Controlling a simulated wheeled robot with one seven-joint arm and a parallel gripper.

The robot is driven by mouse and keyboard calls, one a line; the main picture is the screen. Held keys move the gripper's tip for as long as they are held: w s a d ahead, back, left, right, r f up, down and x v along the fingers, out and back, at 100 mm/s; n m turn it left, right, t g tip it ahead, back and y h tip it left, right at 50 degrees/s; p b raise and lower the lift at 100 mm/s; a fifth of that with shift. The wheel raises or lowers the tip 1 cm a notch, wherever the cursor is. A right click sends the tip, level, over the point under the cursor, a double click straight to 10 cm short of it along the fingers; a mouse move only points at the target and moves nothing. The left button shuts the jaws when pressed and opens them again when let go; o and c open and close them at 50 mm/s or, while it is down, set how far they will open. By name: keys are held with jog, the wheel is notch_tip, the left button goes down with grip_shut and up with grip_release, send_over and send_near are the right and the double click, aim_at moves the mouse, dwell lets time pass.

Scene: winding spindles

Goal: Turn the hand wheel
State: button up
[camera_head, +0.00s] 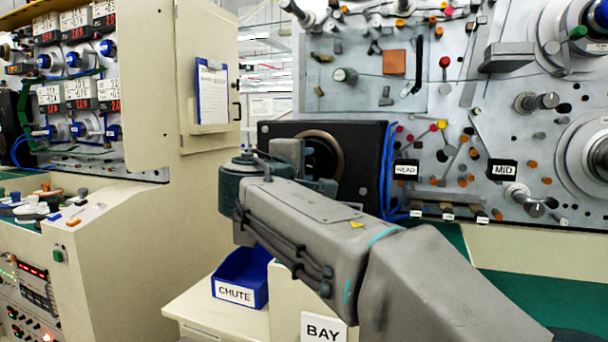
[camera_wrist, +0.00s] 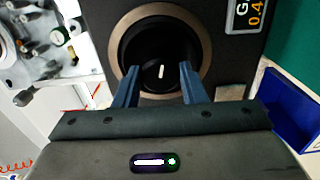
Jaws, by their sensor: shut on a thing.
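The hand wheel (camera_wrist: 160,84) is a round black knob with a short white mark, set inside a bronze ring (camera_wrist: 205,45) on the front of a black box (camera_wrist: 110,25). The mark is nearly upright in the wrist view. My gripper (camera_wrist: 158,70) has its two blue-grey fingers on either side of the knob and is shut on it. In the head view the black box (camera_head: 372,150) and the bronze ring (camera_head: 341,147) show behind my gripper, which hides the knob there.
A blue bin labelled CHUTE (camera_head: 240,285) stands on a cream ledge below; it also shows at the right of the wrist view (camera_wrist: 290,105). Blue cables (camera_head: 389,170) run down the box's right side. A panel (camera_head: 480,120) with spindles and pegs fills the right. A cream cabinet door (camera_head: 208,50) stands left.

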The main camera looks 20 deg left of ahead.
dwell(0.4)
jog(key=o, duration=1)
jog(key=shift+s, duration=0.15)
jog(key=s+a, duration=0.1)
jog(key=s, duration=1.2)
jog(key=shift+s, duration=0.25)
